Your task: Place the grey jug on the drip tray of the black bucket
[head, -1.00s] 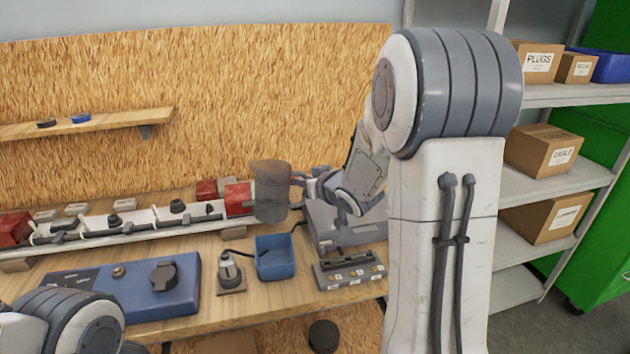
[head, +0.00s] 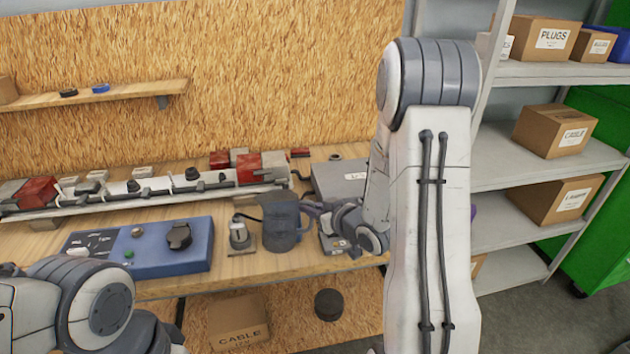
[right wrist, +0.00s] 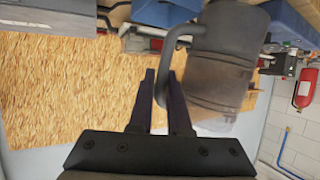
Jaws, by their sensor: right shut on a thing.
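The grey jug (head: 284,224) hangs or stands over the front of the workbench; I cannot tell whether it touches the bench. My right gripper (head: 318,210) is shut on its handle, at the jug's right side. In the right wrist view the jug (right wrist: 228,62) is upside down in the picture, and the two dark fingers (right wrist: 164,78) are at its curved handle. A dark round thing (head: 328,304) below the bench may be the black bucket; I cannot make out a drip tray. My left gripper is out of view; only my left arm shows at the lower left.
A blue control box (head: 150,262) and a small plug-like device (head: 240,236) stand left of the jug. A rail with clamps (head: 150,196) runs behind. A grey case (head: 340,180) is behind right. A CABLE carton (head: 236,322) lies below the bench. Shelving (head: 520,172) stands right.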

